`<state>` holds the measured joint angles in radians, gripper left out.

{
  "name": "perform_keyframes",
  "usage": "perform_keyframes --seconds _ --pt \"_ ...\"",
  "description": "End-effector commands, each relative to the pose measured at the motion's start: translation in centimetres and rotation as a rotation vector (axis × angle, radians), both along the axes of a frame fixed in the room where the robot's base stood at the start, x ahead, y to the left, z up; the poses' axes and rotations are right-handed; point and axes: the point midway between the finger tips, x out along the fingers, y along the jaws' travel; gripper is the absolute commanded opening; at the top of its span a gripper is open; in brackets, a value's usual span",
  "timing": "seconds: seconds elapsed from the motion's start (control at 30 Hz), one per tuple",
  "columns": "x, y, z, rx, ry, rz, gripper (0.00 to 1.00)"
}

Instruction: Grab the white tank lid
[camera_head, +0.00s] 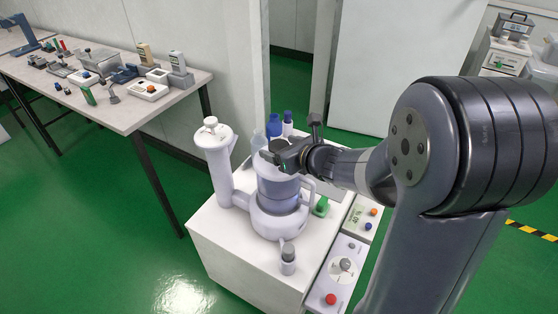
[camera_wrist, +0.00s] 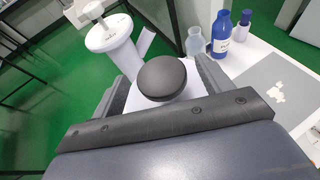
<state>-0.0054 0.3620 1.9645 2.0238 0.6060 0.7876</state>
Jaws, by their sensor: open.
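A white cylindrical tank (camera_head: 216,165) stands on the left of the white cabinet top. Its round white lid (camera_head: 211,133) has a small white knob, and it also shows at the upper left of the wrist view (camera_wrist: 107,34). My gripper (camera_head: 276,154) is over the central vessel (camera_head: 279,192), right of the white lid and apart from it. In the wrist view a dark round knob (camera_wrist: 162,78) lies between my open fingers (camera_wrist: 163,84). I cannot tell whether the fingers touch it. My gripper hides the vessel's top in the head view.
A clear bottle (camera_wrist: 194,42) and blue bottles (camera_wrist: 221,32) stand behind the vessel. A control panel (camera_head: 338,272) with a red button is at the front right. A small grey cylinder (camera_head: 288,259) stands in front. A bench (camera_head: 120,112) with several testers is at the left.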

Motion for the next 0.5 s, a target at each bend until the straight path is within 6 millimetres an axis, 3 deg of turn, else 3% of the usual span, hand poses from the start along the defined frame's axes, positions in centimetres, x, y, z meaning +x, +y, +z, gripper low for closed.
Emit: perform_keyframes --seconds 0.2,0.5 --pt "2.2 1.4 -1.2 -0.001 0.001 0.002 0.74" --pt "2.5 1.6 -1.3 -0.001 -0.001 0.000 0.74"
